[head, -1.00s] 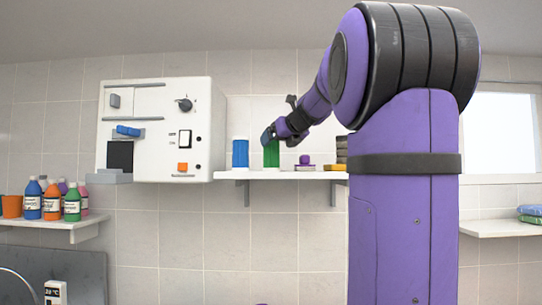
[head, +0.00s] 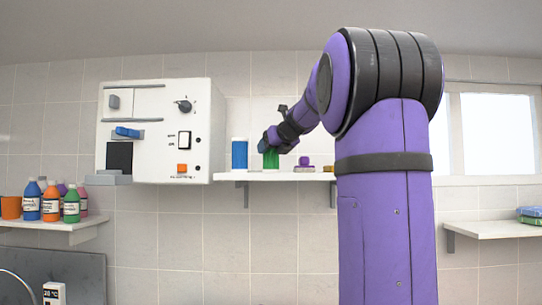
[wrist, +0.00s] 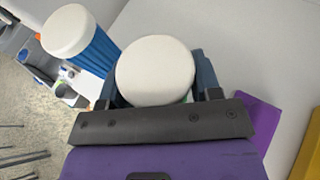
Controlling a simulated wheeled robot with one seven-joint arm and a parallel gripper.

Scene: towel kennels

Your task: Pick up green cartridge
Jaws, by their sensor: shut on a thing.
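The green cartridge (head: 271,159) stands upright at the wall shelf, beside the blue cartridge (head: 240,154). My gripper (head: 268,143) is around its upper part and shut on it. In the wrist view the green cartridge's round white cap (wrist: 155,70) sits between my two fingers, with a little green showing below it. The blue cartridge with a white cap (wrist: 92,48) is close by at the upper left there. I cannot tell whether the green cartridge's base touches the shelf.
The wall shelf (head: 285,177) also holds a small purple item (head: 304,161) to the right of the cartridge. A white control box (head: 155,130) stands out from the wall at left. Several bottles (head: 52,203) stand on a lower left shelf.

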